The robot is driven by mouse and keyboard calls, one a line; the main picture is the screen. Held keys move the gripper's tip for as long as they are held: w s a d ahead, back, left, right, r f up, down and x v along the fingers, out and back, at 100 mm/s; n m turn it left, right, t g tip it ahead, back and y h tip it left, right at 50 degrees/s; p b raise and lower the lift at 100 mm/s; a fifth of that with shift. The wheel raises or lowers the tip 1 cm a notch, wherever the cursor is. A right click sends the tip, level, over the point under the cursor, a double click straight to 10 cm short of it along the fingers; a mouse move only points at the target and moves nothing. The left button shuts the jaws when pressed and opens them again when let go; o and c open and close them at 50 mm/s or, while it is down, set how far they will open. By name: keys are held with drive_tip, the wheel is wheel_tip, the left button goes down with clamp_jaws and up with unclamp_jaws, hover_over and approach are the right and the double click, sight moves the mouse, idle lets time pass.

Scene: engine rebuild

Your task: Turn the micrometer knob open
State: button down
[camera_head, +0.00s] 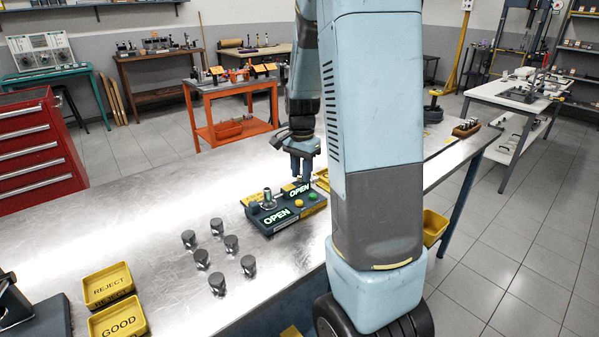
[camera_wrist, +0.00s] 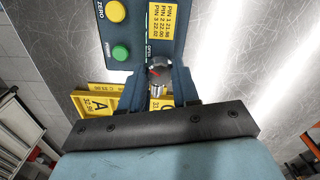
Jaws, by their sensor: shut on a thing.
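The micrometer knob (camera_wrist: 159,72) is a round grey piece with a red mark, beside a small OPEN marking. My gripper (camera_wrist: 160,88) is shut on the knob, one dark finger on each side. In the head view my gripper (camera_head: 302,172) points down at the unit's far right end and hides the knob.
Several dark cylindrical pins (camera_head: 217,284) stand on the bench left of the unit. Yellow REJECT (camera_head: 108,285) and GOOD (camera_head: 118,320) trays lie at lower left. Yellow lettered trays (camera_wrist: 97,104) lie close to the knob. The bench's far left is clear.

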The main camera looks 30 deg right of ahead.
drive_tip(key=shift+s, duration=0.1)
drive_tip(key=c, duration=0.8)
unclamp_jaws()
drive_tip(key=shift+r, duration=0.1)
wheel_tip(320, 180, up, 14)
drive_tip(key=shift+f, duration=0.25)
drive_tip(key=s+a+r+n+t, duration=0.1)
drive_tip(key=s+a+n+t, duration=0.1)
drive_tip(key=s+a+n, duration=0.2)
drive_tip(key=s+a+r+n+t, duration=0.1)
drive_tip(key=s+a+n, duration=0.3)
drive_tip(key=s, duration=0.6)
drive_tip(key=s+a+r+n+t, duration=0.2)
drive_tip(key=s+a+n, duration=0.3)
drive_tip(key=s, duration=0.2)
drive_tip(key=shift+s+r+t, duration=0.3)
drive_tip(key=shift+s+r, duration=0.05)
drive_tip(key=shift+r, duration=0.05)
